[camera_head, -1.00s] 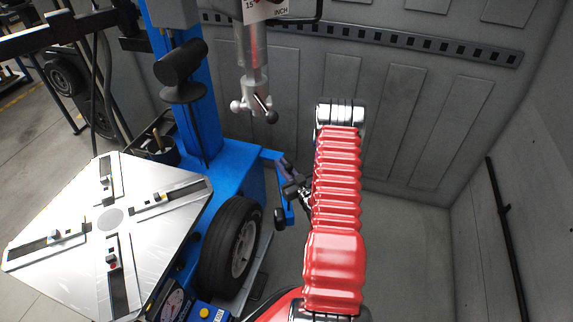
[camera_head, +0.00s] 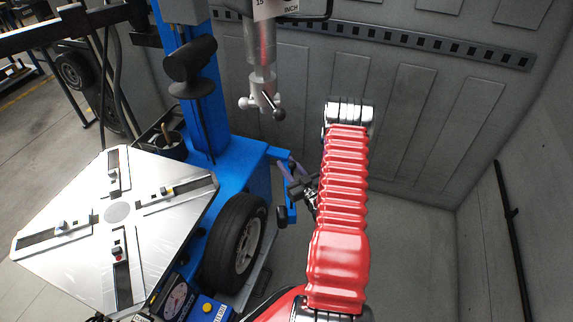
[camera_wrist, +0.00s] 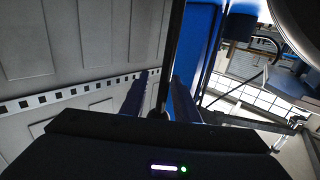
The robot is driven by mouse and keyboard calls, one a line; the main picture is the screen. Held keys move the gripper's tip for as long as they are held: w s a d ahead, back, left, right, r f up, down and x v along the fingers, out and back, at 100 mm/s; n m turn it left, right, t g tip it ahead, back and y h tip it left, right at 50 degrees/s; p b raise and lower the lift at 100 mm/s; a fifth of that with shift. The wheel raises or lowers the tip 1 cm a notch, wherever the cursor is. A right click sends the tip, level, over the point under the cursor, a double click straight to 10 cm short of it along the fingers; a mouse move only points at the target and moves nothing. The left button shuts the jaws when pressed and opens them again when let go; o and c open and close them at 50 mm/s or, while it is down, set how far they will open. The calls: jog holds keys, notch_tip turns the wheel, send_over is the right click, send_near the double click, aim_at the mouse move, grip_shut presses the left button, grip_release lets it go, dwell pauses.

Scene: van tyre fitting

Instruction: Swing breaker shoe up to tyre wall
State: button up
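A black tyre (camera_head: 236,243) on a light rim stands upright against the blue side of the tyre changer. A blue breaker arm (camera_head: 279,153) reaches out to the right beyond it; an upright blue plate with a dark rounded end (camera_head: 282,216) stands just right of the tyre, apart from it. Which part is the shoe face I cannot tell. My gripper (camera_head: 292,167) is beside this arm, partly hidden by my red arm. In the wrist view my gripper's fingers (camera_wrist: 160,76) are apart, with a dark bar (camera_wrist: 172,40) running between or behind them. A gap shows on the left.
The silver turntable (camera_head: 75,210) with its clamps lies left. The mount column (camera_head: 261,65) hangs above, with a black roller (camera_head: 190,62) beside it. The grey panelled wall (camera_head: 410,100) is close behind my arm. Floor is clear at right.

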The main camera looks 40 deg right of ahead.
jog(key=v, duration=1.2)
jog(key=shift+s+a, duration=0.2)
jog(key=shift+s, duration=0.2)
